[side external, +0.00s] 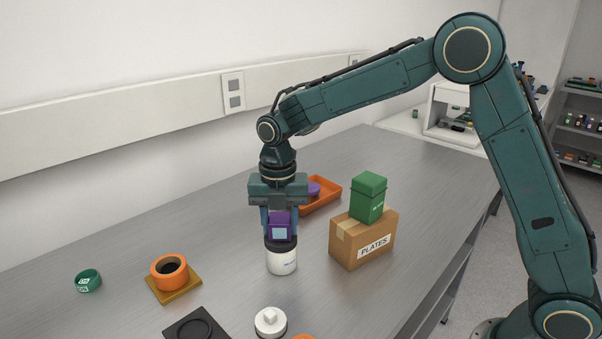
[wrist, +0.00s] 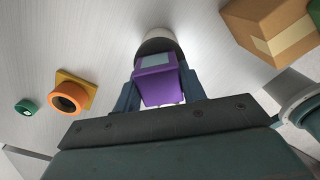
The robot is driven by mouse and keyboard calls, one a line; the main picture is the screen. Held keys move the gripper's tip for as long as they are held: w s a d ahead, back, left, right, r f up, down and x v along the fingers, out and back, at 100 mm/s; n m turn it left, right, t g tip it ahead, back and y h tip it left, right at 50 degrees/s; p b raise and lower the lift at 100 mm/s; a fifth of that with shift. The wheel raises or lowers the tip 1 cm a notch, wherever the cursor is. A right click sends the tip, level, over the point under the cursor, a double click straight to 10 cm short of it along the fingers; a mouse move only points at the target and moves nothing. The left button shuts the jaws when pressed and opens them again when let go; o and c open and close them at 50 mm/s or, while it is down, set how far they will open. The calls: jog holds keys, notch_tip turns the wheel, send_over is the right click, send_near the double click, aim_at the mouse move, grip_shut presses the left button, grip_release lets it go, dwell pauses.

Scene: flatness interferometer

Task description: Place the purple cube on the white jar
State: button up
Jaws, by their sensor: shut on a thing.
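The purple cube (side external: 280,227) has a pale panel on its side and is between the fingers of my gripper (side external: 279,228), which is shut on it. The cube also shows in the wrist view (wrist: 160,82), with a finger on each side. The white jar (side external: 282,262) has a dark top and stands on the table directly below the cube. In the side view the cube's underside is at the jar's dark top; I cannot tell whether they touch. In the wrist view the jar (wrist: 157,34) shows partly behind the cube.
A cardboard box marked PLATES (side external: 363,241) with a green tin (side external: 369,198) on it stands right of the jar. An orange tray (side external: 322,194) with a purple thing lies behind. An orange ring (side external: 169,272), a green ring (side external: 88,281) and a white lidded item (side external: 270,323) stand nearer.

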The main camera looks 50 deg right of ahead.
aim_at(280, 217)
jog(key=shift+f, duration=0.1)
jog(key=o, duration=1.1)
jog(key=shift+c, duration=0.2)
notch_tip(280, 217, up, 12)
dwell(0.5)
